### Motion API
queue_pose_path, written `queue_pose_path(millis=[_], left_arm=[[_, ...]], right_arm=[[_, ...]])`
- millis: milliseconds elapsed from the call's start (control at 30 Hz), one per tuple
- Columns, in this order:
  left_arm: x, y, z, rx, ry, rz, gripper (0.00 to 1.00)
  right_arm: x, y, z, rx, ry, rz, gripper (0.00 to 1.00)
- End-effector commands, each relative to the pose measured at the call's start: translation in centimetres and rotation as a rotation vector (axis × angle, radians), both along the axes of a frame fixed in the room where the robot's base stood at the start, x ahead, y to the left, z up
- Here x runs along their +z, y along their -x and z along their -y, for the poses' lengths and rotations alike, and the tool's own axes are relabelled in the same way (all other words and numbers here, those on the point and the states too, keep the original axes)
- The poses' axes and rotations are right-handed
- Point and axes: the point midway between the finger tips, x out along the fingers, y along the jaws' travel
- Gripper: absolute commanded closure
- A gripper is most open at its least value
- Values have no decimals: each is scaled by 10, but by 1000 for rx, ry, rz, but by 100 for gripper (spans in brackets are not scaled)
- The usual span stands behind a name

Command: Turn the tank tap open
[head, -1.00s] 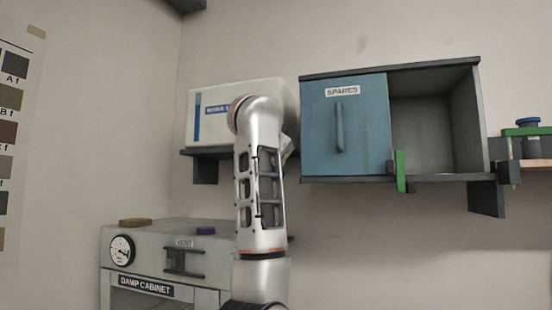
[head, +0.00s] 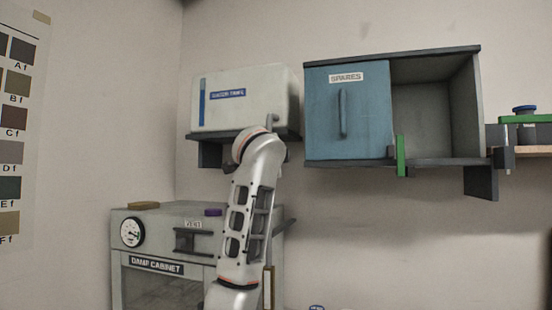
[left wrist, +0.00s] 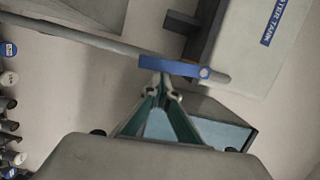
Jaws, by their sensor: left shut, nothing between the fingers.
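The white water tank (head: 250,95) sits on a dark wall shelf in the head view; its lettered side also shows at the upper right of the left wrist view (left wrist: 250,60). The tap's blue lever (left wrist: 172,66) lies roughly along a grey pipe (left wrist: 90,40) in the left wrist view, with a pale screw at its right end. My left gripper (left wrist: 162,84) is shut and empty. Its fingertips are right at the lever's lower edge, near its left end; I cannot tell whether they touch. In the head view my left arm hides the gripper and the tap.
A blue-doored spares cupboard (head: 347,115) hangs right of the tank, with a green bar (head: 400,156) at its lower edge. The grey damp cabinet (head: 155,264) stands below. The wall below the cupboard is clear.

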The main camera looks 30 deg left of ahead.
Motion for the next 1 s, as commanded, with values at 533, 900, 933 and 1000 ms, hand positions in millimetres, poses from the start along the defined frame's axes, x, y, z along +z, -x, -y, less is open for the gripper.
queue_pose_path(millis=[533,900,933,1000], left_arm=[[-4,2,-8,4,7,0,100],[-4,1,-7,3,7,0,100],[-3,0,-7,3,7,0,100],[-3,-2,-6,2,7,-1,100]], right_arm=[[0,1,0,0,0,-5,60],[0,2,0,-1,1,-7,60],[1,2,0,0,1,-6,60],[3,2,0,-1,0,-6,60]])
